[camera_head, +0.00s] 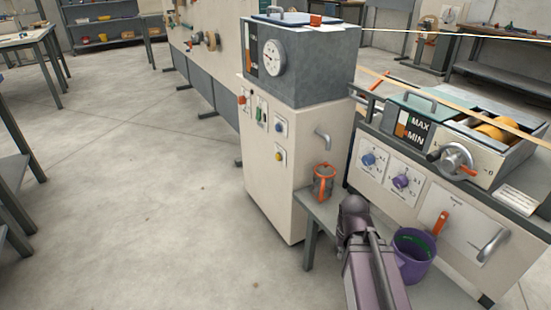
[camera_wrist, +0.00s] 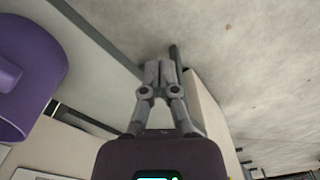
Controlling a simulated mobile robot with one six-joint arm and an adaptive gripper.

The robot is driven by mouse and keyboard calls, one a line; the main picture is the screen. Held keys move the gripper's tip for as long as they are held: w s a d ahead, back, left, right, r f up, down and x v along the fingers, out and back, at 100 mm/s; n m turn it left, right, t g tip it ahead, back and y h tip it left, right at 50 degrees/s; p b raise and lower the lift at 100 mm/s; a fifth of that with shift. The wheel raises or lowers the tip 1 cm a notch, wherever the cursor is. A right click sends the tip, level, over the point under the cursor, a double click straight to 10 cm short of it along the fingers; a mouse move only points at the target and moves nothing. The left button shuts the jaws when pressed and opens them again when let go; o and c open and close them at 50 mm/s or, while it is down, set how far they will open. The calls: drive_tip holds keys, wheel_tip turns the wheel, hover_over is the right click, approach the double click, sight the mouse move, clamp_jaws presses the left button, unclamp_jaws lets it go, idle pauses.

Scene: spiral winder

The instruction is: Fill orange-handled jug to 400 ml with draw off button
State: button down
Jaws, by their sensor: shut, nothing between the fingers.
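The jug with the orange handle (camera_head: 323,185) stands upright on a low grey bench (camera_head: 330,222), beneath the curved metal spout (camera_head: 323,139) of the cream cabinet (camera_head: 305,165). Its fill level cannot be read. The cabinet front carries red (camera_head: 241,99), green (camera_head: 261,108), blue (camera_head: 280,127) and yellow (camera_head: 279,156) controls; their labels are too small to read. My gripper (camera_wrist: 160,70) is shut and empty in the wrist view, its fingertips together above the bench. In the head view my arm is in front of the bench, right of the jug; the fingers cannot be made out there.
A round gauge (camera_head: 273,56) is on the grey tank. The right machine has knobs, an orange lever (camera_head: 441,222) and another spout (camera_head: 493,245).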

drive_tip(key=w+a+f+n+t+h+b, duration=0.1)
drive_tip(key=w+n+h+b, duration=0.1)
drive_tip(key=w, duration=0.4)
drive_tip(key=w+f+n+t+h+b, duration=0.1)
drive_tip(key=w+f+n+t+b, duration=0.15)
drive_tip(key=w, duration=0.35)
drive_tip(key=n+t+h+b, duration=0.3)
drive_tip(key=n+t+b, duration=0.45)
drive_tip(key=n, duration=0.65)
approach(278, 157)
drive_tip(key=s+d+f+t+p, duration=0.1)
drive_tip(key=s+d+f, duration=0.2)
drive_tip(key=d+f, duration=0.45)
drive_tip(key=w+a+r+n+t+y+b, duration=0.1)
drive_tip(key=w+a+n+t, duration=0.1)
drive_tip(key=a+n, duration=0.2)
drive_tip(key=w+a+r+n+t+y+b, duration=0.1)
drive_tip(key=a+n, duration=0.3)
drive_tip(key=a, duration=0.6)
drive_tip(key=shift+w+r+t+y, duration=0.15)
drive_tip(key=shift+w+t+y, duration=0.3)
drive_tip(key=shift+w, duration=0.4)
drive_tip(key=shift+w+d, duration=0.1)
drive_tip(key=shift+d, duration=0.15)
drive_tip(key=w+d, duration=0.4)
drive_tip(key=d, duration=0.3)
drive_tip(key=shift+w, duration=0.35)
drive_tip(key=shift+w+d, duration=0.4)
drive_tip(key=shift+d, duration=0.35)
